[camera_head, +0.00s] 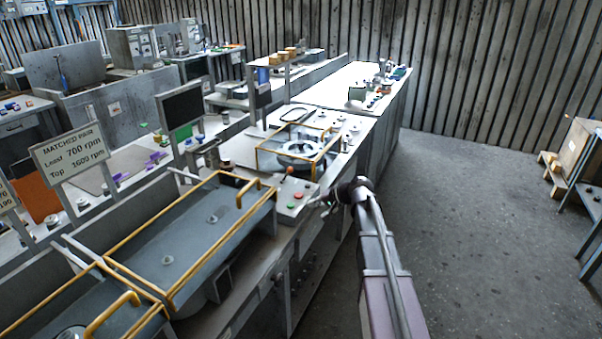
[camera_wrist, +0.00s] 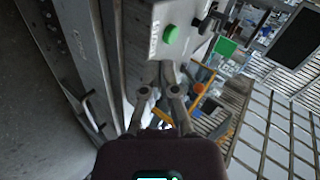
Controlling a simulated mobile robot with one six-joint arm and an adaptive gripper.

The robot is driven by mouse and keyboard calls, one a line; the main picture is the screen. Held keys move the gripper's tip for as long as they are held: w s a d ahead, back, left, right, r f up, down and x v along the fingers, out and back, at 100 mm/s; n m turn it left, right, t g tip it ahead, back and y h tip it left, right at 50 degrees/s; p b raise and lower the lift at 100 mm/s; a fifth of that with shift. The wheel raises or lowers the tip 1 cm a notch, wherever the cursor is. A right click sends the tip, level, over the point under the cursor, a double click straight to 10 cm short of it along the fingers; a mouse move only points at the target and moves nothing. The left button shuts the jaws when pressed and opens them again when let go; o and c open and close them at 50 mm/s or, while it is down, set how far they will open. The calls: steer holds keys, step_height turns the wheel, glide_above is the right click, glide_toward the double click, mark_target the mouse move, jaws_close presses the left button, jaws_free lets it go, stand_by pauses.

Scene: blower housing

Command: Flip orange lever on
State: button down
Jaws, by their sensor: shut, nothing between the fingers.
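The orange lever (camera_head: 288,171) shows in the head view as a short stick with an orange-red knob. It stands up from the back of a grey control box (camera_head: 284,213), leaning slightly right. The box also carries a red button (camera_head: 298,195) and a green button (camera_head: 292,208). My gripper (camera_head: 318,203) is shut and empty, just right of the box and apart from the lever. In the wrist view, my fingers (camera_wrist: 160,91) are below the box face with its green button (camera_wrist: 170,34).
A yellow-framed tray (camera_head: 190,240) lies left of the box, and a yellow-framed fixture with a round part (camera_head: 300,148) stands behind it. A dark screen (camera_head: 181,106) rises behind the bench.

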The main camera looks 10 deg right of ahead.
mark_target(287, 175)
steer(key=w+d+r+m+t+y+b, duration=0.1)
steer(key=w+d+r+m+t, duration=0.3)
steer(key=w+d, duration=0.4)
steer(key=w+r, duration=0.1)
steer(key=w, duration=0.2)
steer(key=shift+d+r+t+y, duration=0.25)
steer(key=shift+d+t+y, duration=0.15)
steer(key=shift+a, duration=0.1)
steer(key=b+x, duration=0.2)
steer(key=x, duration=0.7)
steer(key=shift+w+f, duration=0.15)
steer(key=shift+w, duration=0.05)
steer(key=a, duration=0.3)
steer(key=shift+w+f+b, duration=0.15)
steer(key=shift+f+b, duration=0.15)
steer(key=shift+b, duration=0.1)
steer(key=shift+a+f, duration=0.1)
steer(key=shift+a, duration=0.55)
